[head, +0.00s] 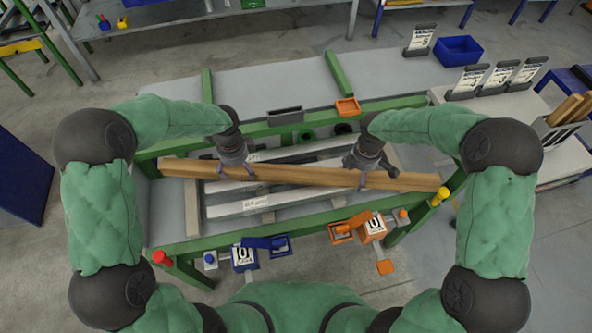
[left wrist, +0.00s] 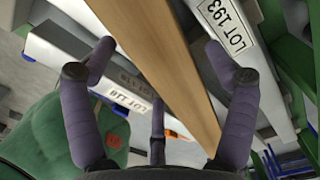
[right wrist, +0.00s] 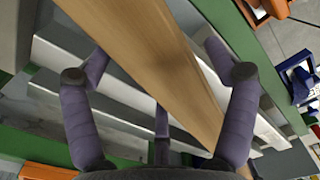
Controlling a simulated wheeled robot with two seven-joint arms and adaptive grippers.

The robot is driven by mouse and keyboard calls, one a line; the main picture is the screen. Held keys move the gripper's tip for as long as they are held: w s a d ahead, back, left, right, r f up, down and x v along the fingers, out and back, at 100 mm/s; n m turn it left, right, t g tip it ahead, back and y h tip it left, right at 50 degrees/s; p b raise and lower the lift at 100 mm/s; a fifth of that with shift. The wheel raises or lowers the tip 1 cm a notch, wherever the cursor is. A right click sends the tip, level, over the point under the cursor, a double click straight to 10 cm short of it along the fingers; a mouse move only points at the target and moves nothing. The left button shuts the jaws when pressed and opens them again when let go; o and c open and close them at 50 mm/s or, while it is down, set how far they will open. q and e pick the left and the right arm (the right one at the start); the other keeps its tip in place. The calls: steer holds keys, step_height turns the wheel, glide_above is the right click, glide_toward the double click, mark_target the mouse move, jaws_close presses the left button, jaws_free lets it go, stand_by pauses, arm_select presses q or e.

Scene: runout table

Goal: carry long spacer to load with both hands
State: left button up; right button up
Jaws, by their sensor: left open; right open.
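The long spacer is a brown wooden beam (head: 310,176) lying lengthwise across the green-framed table, above pale metal bars (head: 235,208). My left gripper (head: 236,174) is over its left part. My right gripper (head: 376,178) is over its right part. Both are open. In the left wrist view the beam (left wrist: 165,50) passes between the spread fingers. In the right wrist view the beam (right wrist: 150,60) also runs between the spread fingers. Lot labels show on the bars in the left wrist view. I cannot tell whether the fingers touch the wood.
A blue-marked box (head: 244,258) and an orange box (head: 373,227) sit at the table's near side. A red knob (head: 160,258) and a yellow knob (head: 441,194) stand at the near corners. An orange tray (head: 347,106) is on the far side.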

steer(key=shift+r, duration=0.2)
arm_select(q)
step_height(320, 180, up, 10)
steer(key=shift+r, duration=0.25)
arm_select(e)
step_height(320, 180, up, 12)
steer(key=shift+f, duration=0.2)
stand_by(0.5)
